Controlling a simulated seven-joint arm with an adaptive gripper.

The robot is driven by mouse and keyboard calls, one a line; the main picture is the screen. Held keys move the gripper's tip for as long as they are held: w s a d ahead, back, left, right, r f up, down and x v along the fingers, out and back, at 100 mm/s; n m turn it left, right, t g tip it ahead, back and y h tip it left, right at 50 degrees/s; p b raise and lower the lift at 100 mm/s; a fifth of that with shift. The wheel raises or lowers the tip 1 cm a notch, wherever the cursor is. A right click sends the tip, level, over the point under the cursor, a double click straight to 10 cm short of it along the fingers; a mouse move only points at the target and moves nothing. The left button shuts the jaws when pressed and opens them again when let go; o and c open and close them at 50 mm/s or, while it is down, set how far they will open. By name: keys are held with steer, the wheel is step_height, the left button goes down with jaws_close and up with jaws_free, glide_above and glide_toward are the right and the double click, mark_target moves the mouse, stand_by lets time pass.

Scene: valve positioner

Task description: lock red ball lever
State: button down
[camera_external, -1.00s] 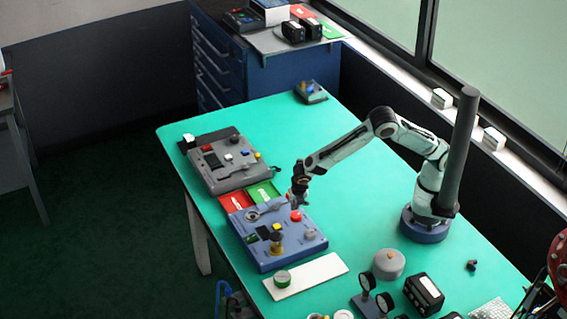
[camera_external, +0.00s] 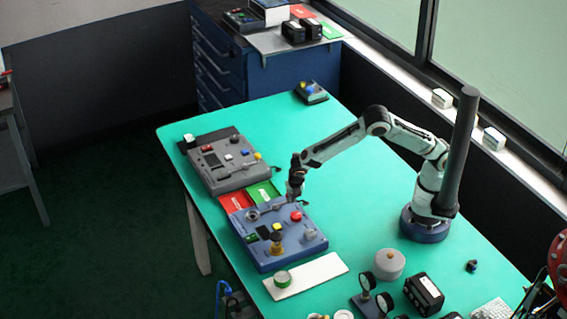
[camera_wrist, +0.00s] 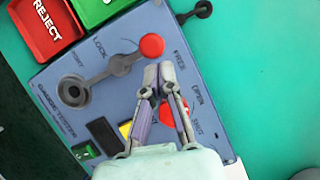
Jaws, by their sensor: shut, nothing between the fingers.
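The blue gauge tester box (camera_external: 265,258) lies on the green table and fills much of the wrist view (camera_wrist: 205,140). Its grey lever (camera_wrist: 122,65) runs from a round port fitting (camera_wrist: 73,92) to a red ball (camera_wrist: 151,46). The ball sits between the printed words LOCK and FREE, nearer FREE. My gripper (camera_wrist: 158,76) is shut and empty, its fingertips just below the ball in the wrist view; I cannot tell whether they touch it. In the external view my gripper (camera_external: 291,203) is over the box's far edge, and the ball cannot be made out clearly.
A red knob (camera_wrist: 170,112) beside OPEN and SHUT is partly behind my fingers. Red REJECT (camera_wrist: 45,28) and green (camera_wrist: 98,8) trays adjoin the box. A brass-coloured fitting (camera_external: 277,236) stands on the box. A grey box (camera_external: 225,165) lies beyond.

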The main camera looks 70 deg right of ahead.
steer(key=shift+w+d+n, duration=0.1)
steer(key=shift+d+n, duration=0.35)
steer(key=shift+n, duration=0.45)
steer(key=n, duration=0.1)
steer(key=d+n+t+y, duration=0.1)
steer(key=n, duration=0.1)
steer(key=shift+w+d, duration=0.2)
steer(key=shift+w, duration=0.2)
steer(key=shift+w+d+n+y, duration=0.3)
steer(key=shift+w+d, duration=0.35)
steer(key=shift+w, duration=0.05)
steer(key=shift+w+d, duration=0.3)
steer(key=shift+w, duration=0.65)
steer(key=shift+s+d, duration=0.1)
steer(key=shift+s, duration=0.4)
steer(key=s, duration=0.3)
steer(key=shift+s+d, duration=0.15)
steer(key=shift+d, duration=0.1)
steer(key=d+v, duration=0.1)
steer(key=v, duration=0.8)
steer(key=shift+s+d+r, duration=0.35)
steer(key=shift+d+r, duration=0.1)
steer(key=shift+d, duration=0.25)
